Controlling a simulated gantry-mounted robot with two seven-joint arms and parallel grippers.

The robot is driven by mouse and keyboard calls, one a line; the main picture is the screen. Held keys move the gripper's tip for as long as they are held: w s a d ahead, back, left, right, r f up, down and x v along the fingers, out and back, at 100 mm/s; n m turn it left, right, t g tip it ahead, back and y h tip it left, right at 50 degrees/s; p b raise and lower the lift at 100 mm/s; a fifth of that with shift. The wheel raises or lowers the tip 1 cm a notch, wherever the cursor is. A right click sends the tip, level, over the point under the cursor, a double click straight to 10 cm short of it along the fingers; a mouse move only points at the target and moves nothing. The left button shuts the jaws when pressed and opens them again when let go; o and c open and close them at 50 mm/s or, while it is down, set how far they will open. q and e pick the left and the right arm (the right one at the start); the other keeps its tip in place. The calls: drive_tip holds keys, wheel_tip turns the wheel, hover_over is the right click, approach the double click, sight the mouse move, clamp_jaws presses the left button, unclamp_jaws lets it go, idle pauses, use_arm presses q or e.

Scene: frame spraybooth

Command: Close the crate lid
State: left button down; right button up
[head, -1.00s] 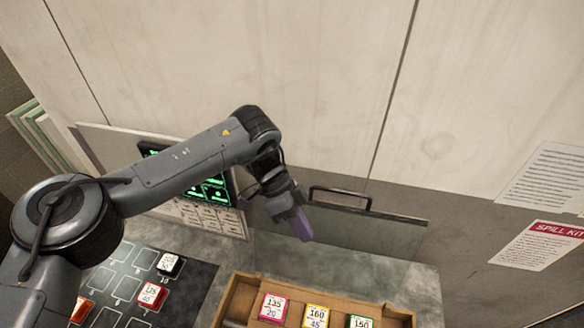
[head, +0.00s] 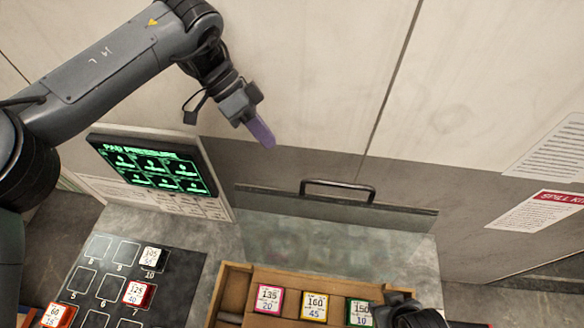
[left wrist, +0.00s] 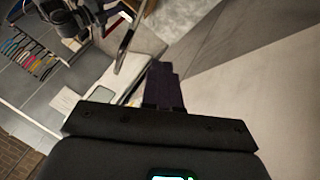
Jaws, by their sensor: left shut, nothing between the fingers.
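The brown crate (head: 232,292) is at the bottom centre of the head view, its front cut off by the frame. Its see-through lid (head: 330,245) is raised behind it, with a dark bar handle (head: 338,187) along the top edge. My left gripper (head: 264,138), with purple fingertips, is shut and empty, above and left of the handle and apart from it. The purple fingers also show in the left wrist view (left wrist: 163,85). My right gripper (head: 410,312) shows partly at the lower right, over the crate's right end; its fingers are unclear.
Labelled blocks, pink (head: 268,299), yellow (head: 315,305) and green (head: 359,312), sit in the crate. A green-lit screen (head: 152,165) stands left of the lid. A dark numbered board (head: 105,285) with several blocks lies left of the crate. A pale wall (head: 300,70) rises behind.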

use_arm(q)
drive_tip(key=s+d+f+p, duration=0.2)
drive_tip(key=s+d+f, duration=0.3)
drive_tip(key=s, duration=0.1)
drive_tip(key=shift+d+p, duration=0.35)
drive_tip(key=shift+s+f, duration=0.1)
drive_tip(key=shift+f, duration=0.05)
idle(0.3)
